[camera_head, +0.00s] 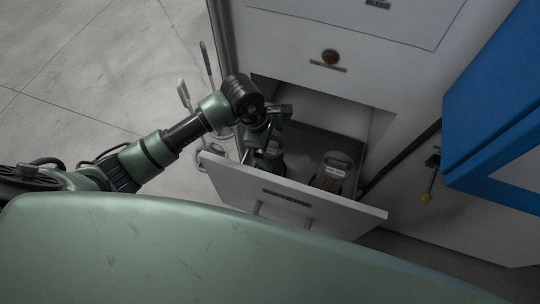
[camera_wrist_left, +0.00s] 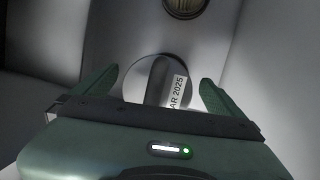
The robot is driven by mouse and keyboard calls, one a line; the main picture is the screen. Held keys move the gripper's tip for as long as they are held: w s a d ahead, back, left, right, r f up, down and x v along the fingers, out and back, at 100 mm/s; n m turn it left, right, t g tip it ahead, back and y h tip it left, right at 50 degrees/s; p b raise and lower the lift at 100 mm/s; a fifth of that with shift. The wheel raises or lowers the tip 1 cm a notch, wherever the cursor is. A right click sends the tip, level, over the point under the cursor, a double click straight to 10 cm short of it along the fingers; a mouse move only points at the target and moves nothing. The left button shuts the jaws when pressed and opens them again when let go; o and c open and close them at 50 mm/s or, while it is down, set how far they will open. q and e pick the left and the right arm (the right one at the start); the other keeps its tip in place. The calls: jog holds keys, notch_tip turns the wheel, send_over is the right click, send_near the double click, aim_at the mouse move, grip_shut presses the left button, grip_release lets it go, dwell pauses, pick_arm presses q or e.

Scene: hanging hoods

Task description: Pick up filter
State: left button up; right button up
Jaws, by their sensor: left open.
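In the left wrist view, a round filter (camera_wrist_left: 158,84) with a raised grip bar and a white label ending in "AR 2025" sits between the two green fingers of my left gripper (camera_wrist_left: 157,78). The fingers are open, with a gap on both sides of the grip bar. In the head view, my left gripper (camera_head: 266,160) points down into the left part of the open drawer (camera_head: 280,192), and the arm hides what lies below it. Another filter-like canister (camera_head: 333,171) with a white label stands in the drawer to the right. My right gripper is not in view.
A round ribbed part (camera_wrist_left: 185,7) shows at the top of the left wrist view. The drawer's labelled front panel and side walls surround my gripper closely. A white cabinet (camera_head: 320,45) rises behind, and a blue box (camera_head: 495,95) juts out on the right.

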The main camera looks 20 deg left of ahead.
pick_arm(q)
jog(key=c, duration=1.2)
jog(key=shift+w+r, duration=0.1)
jog(key=c, duration=0.3)
